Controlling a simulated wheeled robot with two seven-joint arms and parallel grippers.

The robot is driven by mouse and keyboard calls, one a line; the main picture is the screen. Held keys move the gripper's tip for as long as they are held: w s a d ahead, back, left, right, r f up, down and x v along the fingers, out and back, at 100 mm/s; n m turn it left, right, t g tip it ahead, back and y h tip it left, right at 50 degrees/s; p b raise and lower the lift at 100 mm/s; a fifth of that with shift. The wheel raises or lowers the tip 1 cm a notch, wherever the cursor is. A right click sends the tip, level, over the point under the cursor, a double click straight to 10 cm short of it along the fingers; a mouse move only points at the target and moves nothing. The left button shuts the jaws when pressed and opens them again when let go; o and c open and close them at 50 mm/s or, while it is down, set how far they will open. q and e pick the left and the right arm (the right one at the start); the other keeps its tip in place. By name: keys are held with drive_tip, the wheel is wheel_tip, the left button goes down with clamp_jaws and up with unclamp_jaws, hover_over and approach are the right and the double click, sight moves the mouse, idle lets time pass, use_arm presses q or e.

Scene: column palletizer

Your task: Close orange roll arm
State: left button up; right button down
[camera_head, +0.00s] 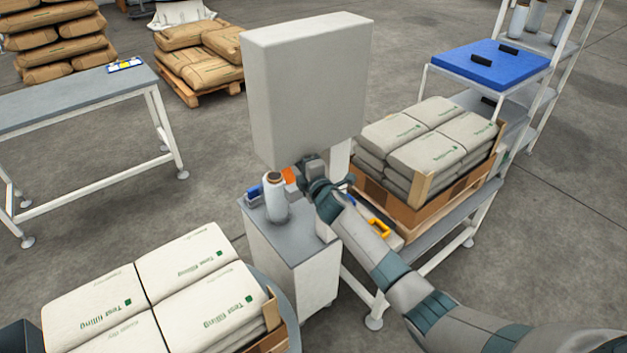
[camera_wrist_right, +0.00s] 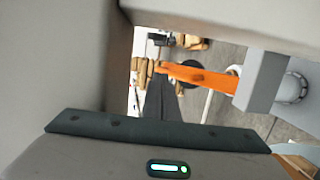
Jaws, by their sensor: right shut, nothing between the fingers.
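The orange roll arm (camera_head: 289,175) shows as a small orange piece above the white roll (camera_head: 274,196) on the grey cabinet. In the right wrist view the orange arm (camera_wrist_right: 205,78) lies across the upper middle and joins a grey block (camera_wrist_right: 263,82) at the right. My right gripper (camera_head: 303,171) is beside the orange arm, under the big grey box. In the wrist view its dark fingers (camera_wrist_right: 158,80) are shut and empty, with their tips close to the arm's left end. Whether they touch it I cannot tell. My left gripper is not in view.
The big grey box (camera_head: 305,90) hangs over the workspace. The cabinet top (camera_head: 295,240) also carries a blue item (camera_head: 254,192). Pallets of white sacks stand at the right (camera_head: 430,140) and front left (camera_head: 180,265). An orange handle (camera_head: 379,227) is near my right forearm.

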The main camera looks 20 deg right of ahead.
drive_tip(key=s+d+b, duration=0.2)
drive_tip(key=s+b, duration=0.1)
drive_tip(key=s, duration=1.4)
drive_tip(key=shift+d, duration=0.35)
drive_tip(key=shift+s, duration=0.1)
